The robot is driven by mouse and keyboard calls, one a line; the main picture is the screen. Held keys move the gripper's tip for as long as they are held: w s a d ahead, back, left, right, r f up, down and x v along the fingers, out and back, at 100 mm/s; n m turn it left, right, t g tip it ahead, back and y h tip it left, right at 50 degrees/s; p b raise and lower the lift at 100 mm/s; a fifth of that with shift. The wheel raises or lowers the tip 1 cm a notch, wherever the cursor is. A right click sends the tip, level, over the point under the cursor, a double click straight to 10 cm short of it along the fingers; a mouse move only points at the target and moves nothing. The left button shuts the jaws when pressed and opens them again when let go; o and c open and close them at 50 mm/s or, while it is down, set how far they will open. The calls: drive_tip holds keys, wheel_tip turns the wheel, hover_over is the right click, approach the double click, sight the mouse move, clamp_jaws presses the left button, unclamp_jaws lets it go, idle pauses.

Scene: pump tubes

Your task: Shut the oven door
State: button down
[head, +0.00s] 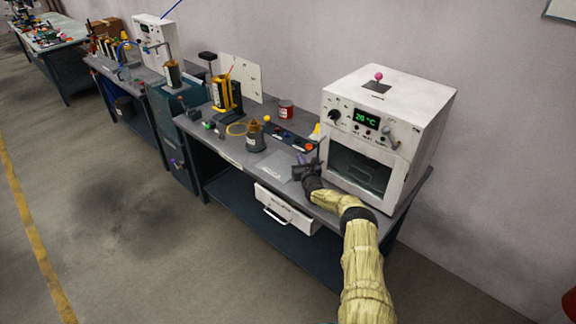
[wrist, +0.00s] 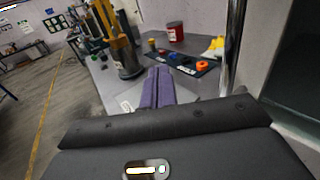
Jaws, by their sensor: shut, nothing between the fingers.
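The oven (head: 425,112) is a white box with a green-lit display, standing at the right end of the bench. Its door (head: 347,191) has a dark window and looks flush or nearly flush with the front in the head view; I cannot tell whether it is fully shut. My gripper (head: 303,161) is just left of the oven front, low over the bench top. In the wrist view my gripper (wrist: 158,75) has its purple fingers together and empty. A shiny upright bar (wrist: 233,45), probably the door handle, stands to their right, apart from them, beside the dark window (wrist: 292,75).
A drawer (head: 285,210) is pulled out below the bench top. The floor in front is clear.

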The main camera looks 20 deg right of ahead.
drive_tip(key=s+a+p, duration=0.1)
drive_tip(key=s+a, duration=0.3)
drive_tip(key=a, duration=0.3)
drive_tip(key=shift+s+p, duration=0.25)
drive_tip(key=shift+p, duration=0.1)
